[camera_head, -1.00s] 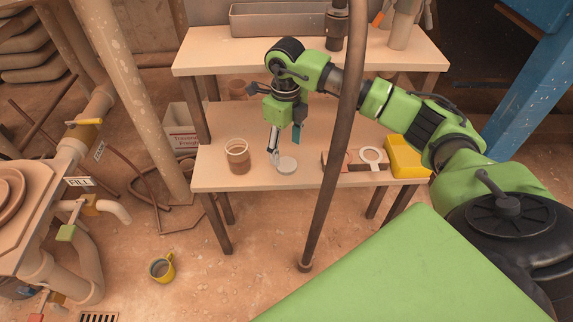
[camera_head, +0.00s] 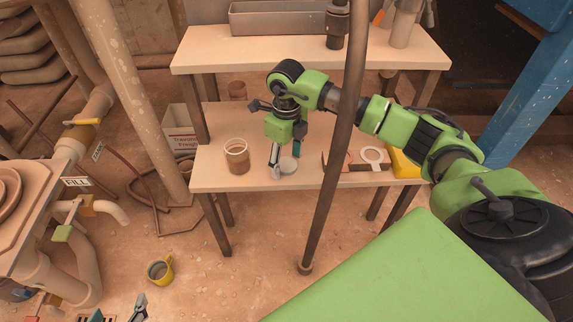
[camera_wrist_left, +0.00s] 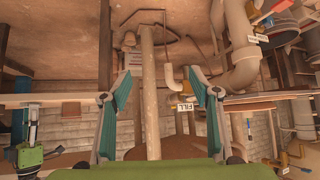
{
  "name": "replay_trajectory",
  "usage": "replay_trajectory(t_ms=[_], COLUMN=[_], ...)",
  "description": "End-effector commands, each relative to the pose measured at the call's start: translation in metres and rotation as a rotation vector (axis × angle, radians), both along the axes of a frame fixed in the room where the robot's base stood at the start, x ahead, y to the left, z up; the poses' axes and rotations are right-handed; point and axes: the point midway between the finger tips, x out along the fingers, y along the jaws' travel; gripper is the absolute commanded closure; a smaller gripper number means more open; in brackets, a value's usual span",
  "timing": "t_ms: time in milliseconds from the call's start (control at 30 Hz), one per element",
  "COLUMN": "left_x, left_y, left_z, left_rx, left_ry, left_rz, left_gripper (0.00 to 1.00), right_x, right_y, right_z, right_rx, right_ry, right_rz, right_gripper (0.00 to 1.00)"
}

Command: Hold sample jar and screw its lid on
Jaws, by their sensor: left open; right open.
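The sample jar (camera_head: 237,160), a glass jar with brownish contents and an open top, stands upright on the lower bench. A round grey lid (camera_head: 288,166) lies flat on the bench to its right. My right gripper (camera_head: 285,158) points down over the lid, open, with its fingers close around it. I cannot tell whether they touch it. My left gripper (camera_head: 117,312) shows only its fingertips at the bottom left edge, far from the bench. In the left wrist view its two teal-padded fingers (camera_wrist_left: 163,90) are spread with nothing between them.
A brown post (camera_head: 335,150) stands in front of the bench. A white ring (camera_head: 371,155) and a yellow bin (camera_head: 404,163) are on the bench's right. A yellow mug (camera_head: 160,270) lies on the floor. Pipes (camera_head: 125,85) run at the left.

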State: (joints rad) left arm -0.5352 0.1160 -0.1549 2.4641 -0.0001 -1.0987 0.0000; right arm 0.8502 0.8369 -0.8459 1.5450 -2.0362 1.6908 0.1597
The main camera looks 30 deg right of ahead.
Motion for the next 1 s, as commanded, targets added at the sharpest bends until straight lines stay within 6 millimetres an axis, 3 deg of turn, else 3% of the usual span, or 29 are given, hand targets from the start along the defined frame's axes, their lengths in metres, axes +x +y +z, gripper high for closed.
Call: replay_trajectory(t_ms=[33,200,733,1000], left_x=[0.0,0.0,-0.005,-0.054], left_y=[0.0,0.0,0.002,0.018], left_z=[0.0,0.0,-0.003,-0.028], left_rx=[0.0,0.0,0.006,0.055], left_ry=[0.0,0.001,0.03,0.254], left_rz=[0.0,0.0,0.002,0.019], left_gripper=[0.44,0.44,0.44,0.44], right_x=[0.0,0.0,0.0,0.0], right_y=[0.0,0.0,0.0,0.001], right_z=[0.0,0.0,0.007,0.038], right_rx=[0.0,0.0,0.0,0.0], right_ry=[0.0,0.0,0.0,-0.003], right_rz=[0.0,0.0,0.0,0.002], right_gripper=[0.4,0.66,0.66,0.66])
